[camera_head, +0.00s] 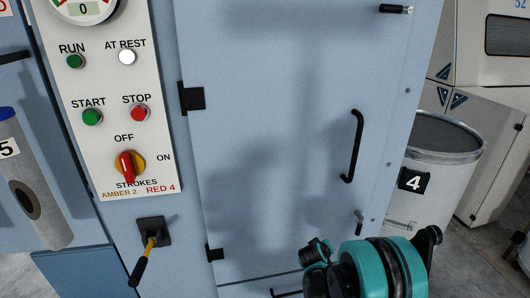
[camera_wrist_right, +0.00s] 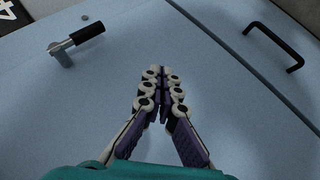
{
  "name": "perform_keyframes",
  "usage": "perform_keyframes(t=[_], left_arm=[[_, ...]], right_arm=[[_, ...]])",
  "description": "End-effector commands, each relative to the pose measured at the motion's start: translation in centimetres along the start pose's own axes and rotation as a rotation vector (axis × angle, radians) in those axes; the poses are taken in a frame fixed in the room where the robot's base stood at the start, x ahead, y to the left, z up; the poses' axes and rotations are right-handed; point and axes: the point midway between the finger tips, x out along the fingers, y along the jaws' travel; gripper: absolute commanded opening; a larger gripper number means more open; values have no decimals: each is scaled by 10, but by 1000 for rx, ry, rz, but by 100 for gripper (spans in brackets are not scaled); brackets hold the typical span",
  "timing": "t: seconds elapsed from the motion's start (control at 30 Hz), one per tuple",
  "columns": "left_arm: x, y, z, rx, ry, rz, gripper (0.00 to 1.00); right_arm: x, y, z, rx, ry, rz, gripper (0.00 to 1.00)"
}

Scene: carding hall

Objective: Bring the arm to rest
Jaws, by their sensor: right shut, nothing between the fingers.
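The blue machine's control panel (camera_head: 110,110) carries a RUN lamp (camera_head: 75,61), dark green, and an AT REST lamp (camera_head: 127,57), white. Below are a green START button (camera_head: 92,117) and a red STOP button (camera_head: 139,113). A red and yellow rotary switch (camera_head: 128,166) stands roughly upright between OFF and ON marks. A lever (camera_head: 147,256) with a yellow shaft and black grip hangs from a black plate. My right gripper (camera_wrist_right: 160,75) is shut and empty in front of a pale blue surface in the wrist view. My left gripper is out of view.
The blue door (camera_head: 290,130) has a black handle (camera_head: 352,146). The wrist view shows a latch (camera_wrist_right: 76,44) and a black pull handle (camera_wrist_right: 274,46). A white drum (camera_head: 440,165) with a number 4 plate stands right of the machine. A grey tube (camera_head: 30,185) is at left.

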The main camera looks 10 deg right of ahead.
Motion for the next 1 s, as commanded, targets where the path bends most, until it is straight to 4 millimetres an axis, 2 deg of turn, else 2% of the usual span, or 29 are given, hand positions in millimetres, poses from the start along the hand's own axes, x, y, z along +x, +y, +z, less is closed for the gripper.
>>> perform_keyframes(t=[0.17,0.27,0.43,0.6,0.8,1.0], left_arm=[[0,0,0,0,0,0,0],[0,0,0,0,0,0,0],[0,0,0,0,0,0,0],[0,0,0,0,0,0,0],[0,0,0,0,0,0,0],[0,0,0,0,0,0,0]], right_arm=[[-46,10,-5,51,6,-55,0],[-87,15,-5,97,9,-106,0],[-155,15,7,180,12,-198,0],[-218,7,30,260,14,-290,0],[-280,-14,68,350,11,-398,0],[-316,-36,100,414,6,-477,0]])
